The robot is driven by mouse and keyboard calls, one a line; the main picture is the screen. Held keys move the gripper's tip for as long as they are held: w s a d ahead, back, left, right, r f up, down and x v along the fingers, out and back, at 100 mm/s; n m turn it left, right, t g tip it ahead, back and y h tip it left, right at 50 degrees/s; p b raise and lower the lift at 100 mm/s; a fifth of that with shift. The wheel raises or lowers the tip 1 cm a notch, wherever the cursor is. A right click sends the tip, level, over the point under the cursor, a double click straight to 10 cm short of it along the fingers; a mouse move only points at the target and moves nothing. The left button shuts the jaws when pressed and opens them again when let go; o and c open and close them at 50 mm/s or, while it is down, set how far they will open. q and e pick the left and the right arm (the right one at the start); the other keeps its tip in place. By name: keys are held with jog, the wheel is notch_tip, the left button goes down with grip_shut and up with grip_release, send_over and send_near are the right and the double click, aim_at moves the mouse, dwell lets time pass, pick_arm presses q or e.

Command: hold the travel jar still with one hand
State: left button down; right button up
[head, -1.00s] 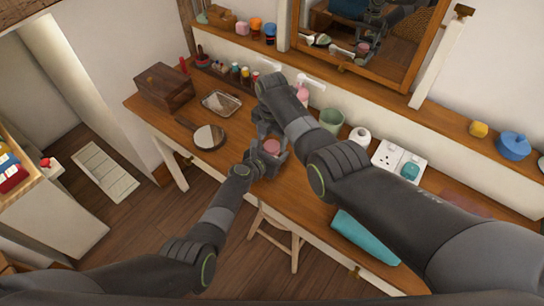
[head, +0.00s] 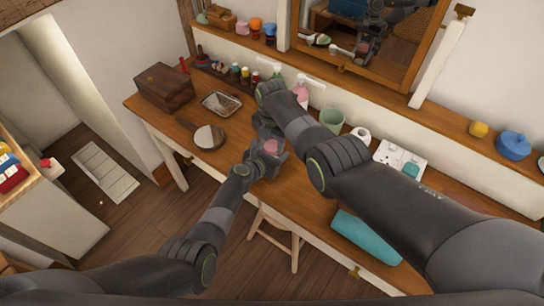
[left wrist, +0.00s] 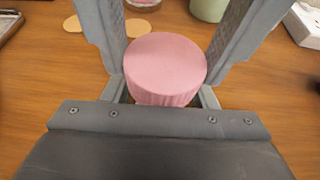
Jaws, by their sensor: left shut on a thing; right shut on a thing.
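The travel jar, a round thing with a pink top (left wrist: 165,68), stands between my left gripper's fingers in the left wrist view. My left gripper (head: 268,154) is shut on it; the pink top (head: 271,146) shows small in the head view, over the desk's front part. My right gripper (head: 268,132) is just behind and above the jar in the head view. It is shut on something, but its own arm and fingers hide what. The right gripper does not show in the left wrist view.
The wooden desk (head: 308,187) holds a hand mirror (head: 209,137), metal tray (head: 221,104), wooden box (head: 164,88), green cup (head: 331,120), white socket panel (head: 391,155) and teal folded cloth (head: 365,237). A stool (head: 277,232) stands below the front edge. A mirror hangs behind.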

jog(key=shift+m, duration=1.7)
jog(key=shift+c, duration=0.4)
jog(key=o, duration=1.1)
jog(key=shift+r, duration=0.1)
jog(key=shift+r, duration=2.15)
jog(key=shift+c, duration=0.5)
